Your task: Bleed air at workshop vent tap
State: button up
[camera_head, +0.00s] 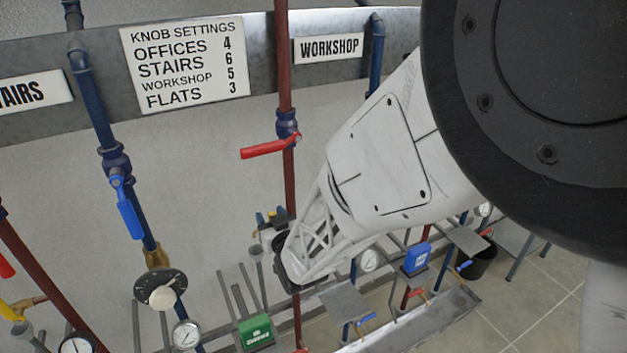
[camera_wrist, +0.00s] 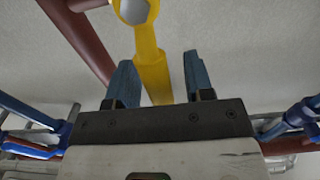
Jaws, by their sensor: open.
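In the wrist view, a yellow lever (camera_wrist: 152,70) with a grey bolt at its hub points down between the two blue fingers of my gripper (camera_wrist: 159,62). The gripper is open, with a finger on each side of the lever. I cannot tell whether either finger touches it. In the head view, my arm hides most of the gripper and the tap. Only a small yellow bit (camera_head: 262,218) shows beside the arm's end. The WORKSHOP sign (camera_head: 329,48) is on the grey rail above, between a red pipe (camera_head: 284,60) and a blue pipe (camera_head: 376,50).
A red lever (camera_head: 264,149) sticks out left from the red pipe. A blue lever (camera_head: 126,208) hangs at left, above a black dial (camera_head: 160,290) and gauge (camera_head: 186,334). A green box (camera_head: 256,332) and blue box (camera_head: 416,258) stand lower down. Pipes flank the gripper in the wrist view.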

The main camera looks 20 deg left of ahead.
jog(key=shift+w+a, duration=0.2)
jog(key=shift+a, duration=0.05)
grip_shut()
dwell(0.3)
